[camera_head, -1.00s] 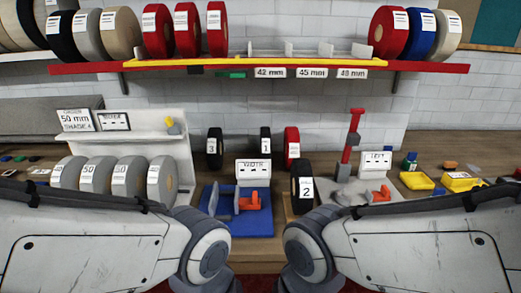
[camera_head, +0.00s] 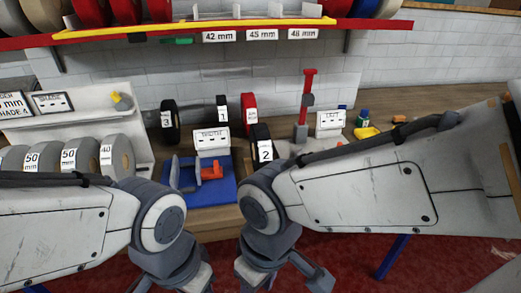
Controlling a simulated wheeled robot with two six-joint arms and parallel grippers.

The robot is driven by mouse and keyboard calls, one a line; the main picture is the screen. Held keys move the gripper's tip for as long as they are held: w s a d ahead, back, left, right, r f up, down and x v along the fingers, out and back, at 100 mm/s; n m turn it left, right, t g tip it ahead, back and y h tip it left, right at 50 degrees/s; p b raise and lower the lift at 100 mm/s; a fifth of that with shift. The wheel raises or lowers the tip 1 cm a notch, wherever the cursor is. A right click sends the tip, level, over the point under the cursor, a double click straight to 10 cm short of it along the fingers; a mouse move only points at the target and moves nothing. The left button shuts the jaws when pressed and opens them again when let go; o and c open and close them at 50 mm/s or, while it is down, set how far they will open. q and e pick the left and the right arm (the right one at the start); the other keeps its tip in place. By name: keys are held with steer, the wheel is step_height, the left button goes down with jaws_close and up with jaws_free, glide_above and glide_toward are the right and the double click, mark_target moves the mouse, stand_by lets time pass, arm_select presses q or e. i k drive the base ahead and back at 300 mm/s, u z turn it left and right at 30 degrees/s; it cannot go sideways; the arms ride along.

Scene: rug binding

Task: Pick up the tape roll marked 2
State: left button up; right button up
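The tape roll marked 2 (camera_head: 261,147) is black with a white label. It stands upright on the bench, just right of the blue fixture (camera_head: 207,190), its lower part close behind my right arm. My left arm's end (camera_head: 170,265) and my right arm's end (camera_head: 280,268) hang at the bottom edge, in front of the bench and apart from the roll. Their lower parts are cut off or unclear, so I cannot tell whether the fingers are open. I see nothing held.
Black rolls marked 3 (camera_head: 170,122) and 1 (camera_head: 222,112) and a red roll (camera_head: 248,113) stand behind. Grey rolls (camera_head: 117,155) stand at the left. A red post (camera_head: 308,90) rises on the right. A shelf (camera_head: 400,24) runs above.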

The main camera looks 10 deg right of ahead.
mark_target(262, 151)
steer(key=z, duration=1.6)
steer(key=i, duration=1.5)
steer(key=u, duration=2.2)
